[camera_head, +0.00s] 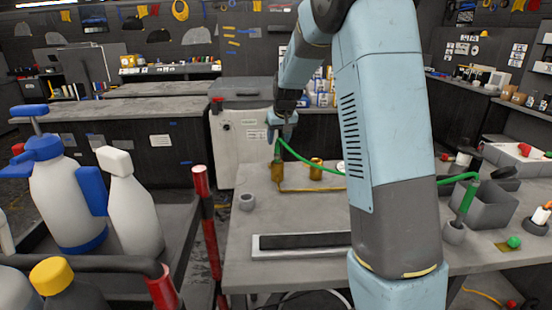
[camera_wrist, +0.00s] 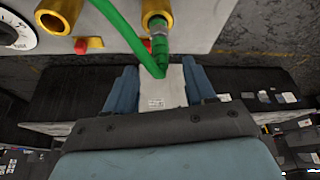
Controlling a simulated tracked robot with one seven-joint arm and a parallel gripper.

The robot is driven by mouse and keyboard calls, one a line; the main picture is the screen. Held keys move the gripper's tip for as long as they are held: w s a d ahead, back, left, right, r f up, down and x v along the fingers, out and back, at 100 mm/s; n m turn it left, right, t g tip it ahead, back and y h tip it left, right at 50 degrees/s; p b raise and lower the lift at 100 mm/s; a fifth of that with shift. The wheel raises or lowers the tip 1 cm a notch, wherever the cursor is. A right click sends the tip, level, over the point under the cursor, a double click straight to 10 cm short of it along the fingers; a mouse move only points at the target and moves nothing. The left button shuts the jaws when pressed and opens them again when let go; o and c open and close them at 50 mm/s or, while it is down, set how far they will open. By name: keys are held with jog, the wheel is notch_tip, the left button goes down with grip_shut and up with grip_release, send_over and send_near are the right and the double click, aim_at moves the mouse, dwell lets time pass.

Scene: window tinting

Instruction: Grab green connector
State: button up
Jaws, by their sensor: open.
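The green connector (camera_wrist: 159,45) stands upright in a brass fitting (camera_wrist: 155,14) in the wrist view, with a grey collar around it. In the head view the connector (camera_head: 277,153) sits above that brass fitting (camera_head: 277,172) at the worktable's far left. A green hose (camera_wrist: 122,24) bends away from its top and runs right behind my arm. My gripper (camera_wrist: 159,72) is open. Its two blue fingers lie on either side of the hose bend in the picture, with clear gaps. In the head view my gripper (camera_head: 281,119) is just above the connector.
A second brass fitting (camera_head: 316,169) stands close by on the worktable (camera_head: 240,265). The hose's other end (camera_head: 467,196) is at a grey cup (camera_head: 453,233) on the right. A dark-topped tray (camera_head: 300,242) lies in front. A grey bin (camera_head: 490,207) stands right. Spray bottles (camera_head: 133,205) are left.

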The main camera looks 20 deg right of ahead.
aim_at(277, 147)
jog(key=x, duration=0.5)
jog(key=shift+a, duration=0.1)
grip_shut()
dwell(0.4)
